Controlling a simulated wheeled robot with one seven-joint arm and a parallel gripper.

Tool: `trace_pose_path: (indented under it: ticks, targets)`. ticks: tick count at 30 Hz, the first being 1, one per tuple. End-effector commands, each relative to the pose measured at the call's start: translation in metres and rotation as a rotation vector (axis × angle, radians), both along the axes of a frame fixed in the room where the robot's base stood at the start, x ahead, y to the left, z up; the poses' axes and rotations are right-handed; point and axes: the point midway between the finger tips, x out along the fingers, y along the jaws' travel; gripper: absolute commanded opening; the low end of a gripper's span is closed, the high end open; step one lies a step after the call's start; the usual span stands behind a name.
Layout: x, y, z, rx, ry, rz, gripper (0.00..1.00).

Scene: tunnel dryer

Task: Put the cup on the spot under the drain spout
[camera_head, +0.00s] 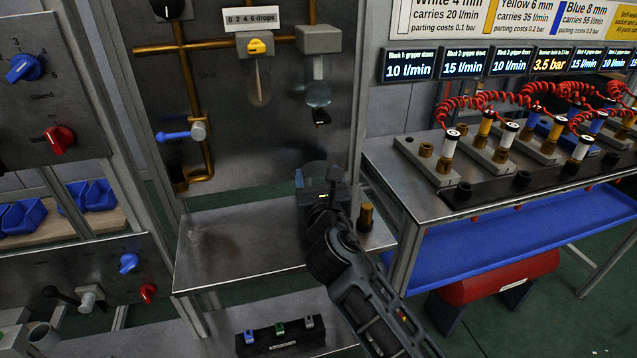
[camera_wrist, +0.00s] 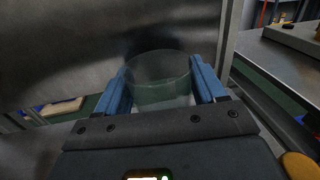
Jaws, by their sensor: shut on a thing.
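My gripper (camera_head: 322,190) is over the rear right part of the metal shelf (camera_head: 240,235), below the clear bowl (camera_head: 318,94) with a black drain spout (camera_head: 321,117) on the upright panel. In the wrist view, its two blue fingers (camera_wrist: 162,92) are shut on a clear, see-through cup (camera_wrist: 160,72), one finger on each side. The cup looks roughly upright, and its open rim shows. In the head view the cup is mostly hidden by my gripper. I cannot tell whether its base touches the shelf. I cannot make out a marked spot below the spout.
A brass fitting (camera_head: 366,217) stands just right of my gripper. A brass pipe (camera_head: 183,100) with a blue lever (camera_head: 174,136) runs down the panel at left. The bench (camera_head: 395,200) with red coiled hoses is to the right. The shelf's left part is clear.

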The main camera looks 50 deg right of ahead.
Motion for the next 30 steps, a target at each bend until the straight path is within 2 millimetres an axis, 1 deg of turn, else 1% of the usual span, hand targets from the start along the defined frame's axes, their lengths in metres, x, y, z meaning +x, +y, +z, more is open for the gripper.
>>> trace_pose_path:
  ticks: [1, 8, 12, 13, 18, 21, 27, 30]
  targets:
    - [-0.0001, -0.0002, -0.0027, -0.001, -0.001, 0.0, 0.4]
    - [-0.0003, -0.0002, -0.0023, -0.001, -0.001, 0.0, 0.4]
    - [-0.0003, -0.0002, -0.0059, 0.0, 0.0, 0.0, 0.4]
    - [-0.0003, -0.0002, -0.006, 0.0, 0.0, 0.0, 0.71]
    - [-0.0004, -0.0003, -0.0053, 0.0, 0.0, 0.0, 0.87]
    - [-0.0004, -0.0003, -0.0053, 0.0, 0.0, 0.0, 0.95]
    - [-0.0004, -0.0003, -0.0049, 0.0, 0.0, -0.001, 0.95]
    - [-0.0003, -0.0004, -0.0002, 0.0, -0.001, -0.001, 0.95]
